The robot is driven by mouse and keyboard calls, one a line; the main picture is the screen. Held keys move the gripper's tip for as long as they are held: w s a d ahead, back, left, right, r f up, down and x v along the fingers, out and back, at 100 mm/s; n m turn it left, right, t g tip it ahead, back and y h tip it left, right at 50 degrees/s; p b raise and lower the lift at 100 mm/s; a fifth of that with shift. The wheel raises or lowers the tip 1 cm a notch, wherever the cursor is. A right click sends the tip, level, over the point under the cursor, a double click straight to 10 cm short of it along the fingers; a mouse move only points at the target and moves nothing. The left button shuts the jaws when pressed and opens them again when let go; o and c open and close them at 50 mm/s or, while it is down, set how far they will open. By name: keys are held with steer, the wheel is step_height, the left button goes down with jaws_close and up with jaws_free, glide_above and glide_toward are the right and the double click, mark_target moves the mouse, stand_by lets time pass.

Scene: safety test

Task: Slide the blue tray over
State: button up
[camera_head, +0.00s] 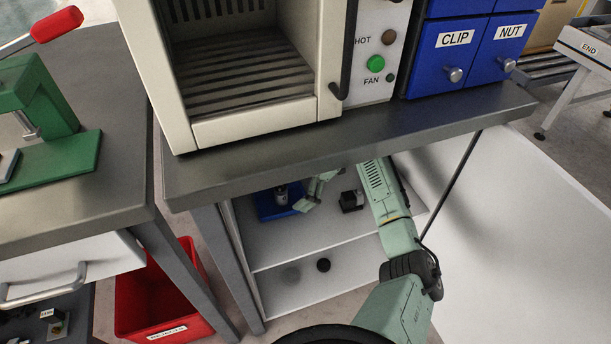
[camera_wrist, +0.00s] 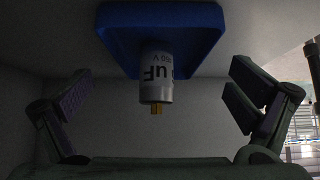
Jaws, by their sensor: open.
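The blue tray (camera_head: 265,208) lies on the upper shelf under the bench, toward its left end. A grey-white cylinder (camera_head: 281,196) stands in it. In the wrist view the tray (camera_wrist: 205,22) is at the top, and the cylinder (camera_wrist: 156,82) shows lettering with "uF" and a brass-coloured tip. My gripper (camera_wrist: 162,90) is open, one finger on each side of the cylinder in the picture, with nothing between them held. In the head view my gripper (camera_head: 308,198) is just right of the tray; whether it touches is hard to tell.
A small black block (camera_head: 351,201) sits on the same shelf (camera_head: 290,240), right of my gripper. A round black thing (camera_head: 323,265) is on the lower level. The bench top (camera_head: 350,135) overhangs the shelf, with a table leg (camera_head: 212,255) at left. A red bin (camera_head: 165,295) stands left.

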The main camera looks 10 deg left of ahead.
mark_target(286, 195)
steer(key=shift+x, duration=1.6)
steer(key=shift+c, duration=0.4)
steer(key=c, duration=1.1)
